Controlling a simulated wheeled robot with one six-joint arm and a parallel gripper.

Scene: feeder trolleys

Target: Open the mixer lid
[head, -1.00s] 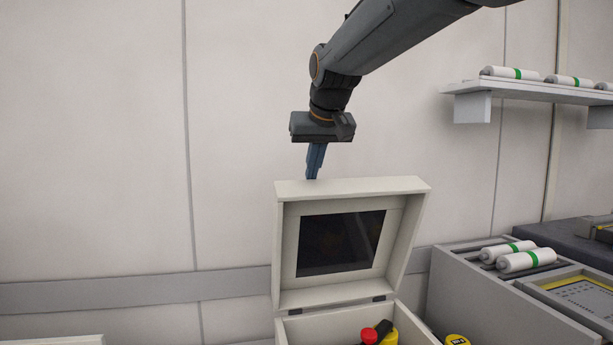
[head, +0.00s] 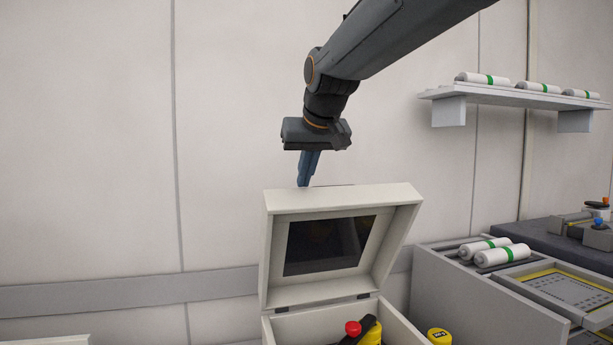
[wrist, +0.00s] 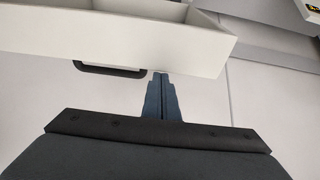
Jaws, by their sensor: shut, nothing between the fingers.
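The mixer lid (head: 283,200) is a cream box-like cover with a dark window (head: 330,245). It stands raised on its hinges above the mixer body (head: 285,327), so the mixer is open. My gripper (head: 303,184) is shut and empty, pointing down at the lid's upper edge, by its outer side. In the wrist view the shut fingers (wrist: 160,75) reach up to the lid's edge (wrist: 130,57), close to a dark handle (wrist: 110,70) on the lid. I cannot tell whether the fingertips touch the lid.
Inside the mixer are a yellow item (head: 371,333) and a red-capped part (head: 353,328). A yellow-topped jar (head: 440,336) stands to the right. Grey trolleys with white green-banded cylinders (head: 502,256) are at right, below a wall shelf (head: 510,96). The wall lies behind the lid.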

